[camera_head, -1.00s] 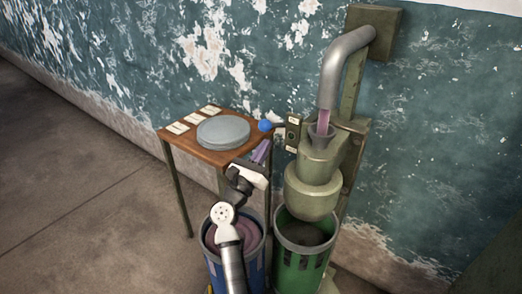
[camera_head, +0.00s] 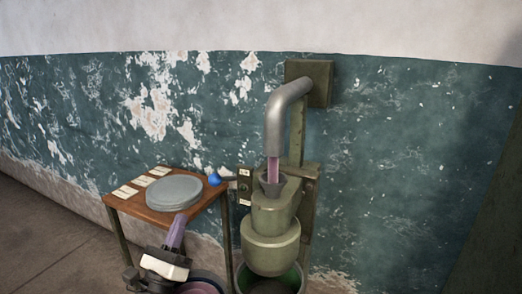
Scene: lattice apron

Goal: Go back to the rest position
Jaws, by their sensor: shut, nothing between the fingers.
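My gripper (camera_head: 178,220) is at the lower left, in front of the table's front edge. Its white and black hand is low in the picture, and narrow purple-grey fingers point up from it. The fingers look closed together, with nothing held. They overlap the table edge in the picture, just below the grey round lid; I cannot tell whether they touch the table. Most of my arm is below the frame.
A wooden table (camera_head: 134,206) bears a grey round lid (camera_head: 174,192) and several pale cards (camera_head: 142,181). A green bin (camera_head: 297,279) stands below.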

